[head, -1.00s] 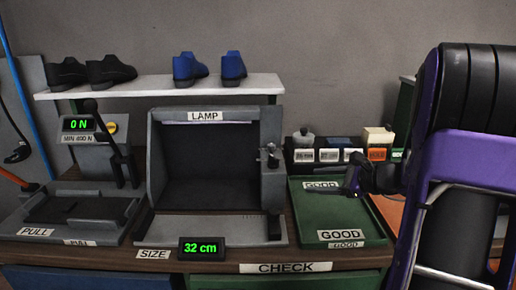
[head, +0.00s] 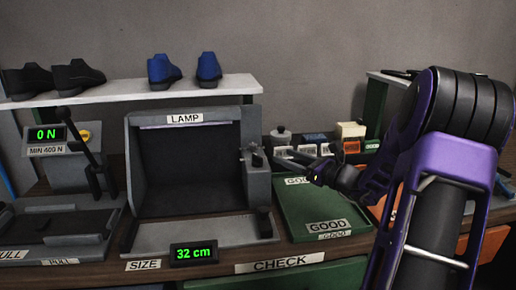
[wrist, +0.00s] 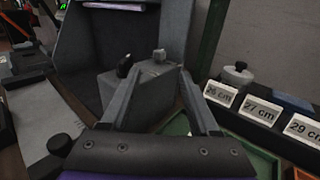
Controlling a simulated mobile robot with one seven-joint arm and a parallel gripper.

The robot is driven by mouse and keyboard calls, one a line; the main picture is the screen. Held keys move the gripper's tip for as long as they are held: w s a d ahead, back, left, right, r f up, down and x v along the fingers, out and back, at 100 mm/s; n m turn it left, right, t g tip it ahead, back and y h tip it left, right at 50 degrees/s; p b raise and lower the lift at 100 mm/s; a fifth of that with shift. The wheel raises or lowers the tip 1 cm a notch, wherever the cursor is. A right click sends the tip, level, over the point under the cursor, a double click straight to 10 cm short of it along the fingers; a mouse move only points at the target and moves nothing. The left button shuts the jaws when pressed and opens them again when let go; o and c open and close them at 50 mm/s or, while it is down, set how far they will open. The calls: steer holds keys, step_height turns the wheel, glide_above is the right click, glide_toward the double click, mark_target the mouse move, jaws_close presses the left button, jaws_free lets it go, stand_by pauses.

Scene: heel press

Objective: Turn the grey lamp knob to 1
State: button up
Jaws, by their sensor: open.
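The lamp booth (head: 183,118) stands on the bench under a LAMP sign, with a grey control box on its right side. The small grey knob (wrist: 159,55) sits on top of this box in the wrist view, to the right of a black knob (wrist: 124,66). In the head view the grey knob (head: 252,148) is small, and its pointer setting cannot be read. My gripper (head: 290,157) is open and empty, just right of the box and apart from the knob. In the wrist view its two fingers (wrist: 173,75) point toward the grey knob.
A green GOOD tray (head: 310,215) lies right of the booth. Size-labelled blocks (wrist: 262,110) stand behind it. A press with a lever (head: 90,150) is at the left. A shelf (head: 130,95) with shoes runs above the booth.

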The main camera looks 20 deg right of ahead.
mark_target(256, 145)
steer(key=x, duration=1.1)
steer(key=shift+w+a+b, duration=0.1)
steer(key=shift+w+b, duration=0.1)
steer(key=shift+b, duration=0.2)
jaws_close()
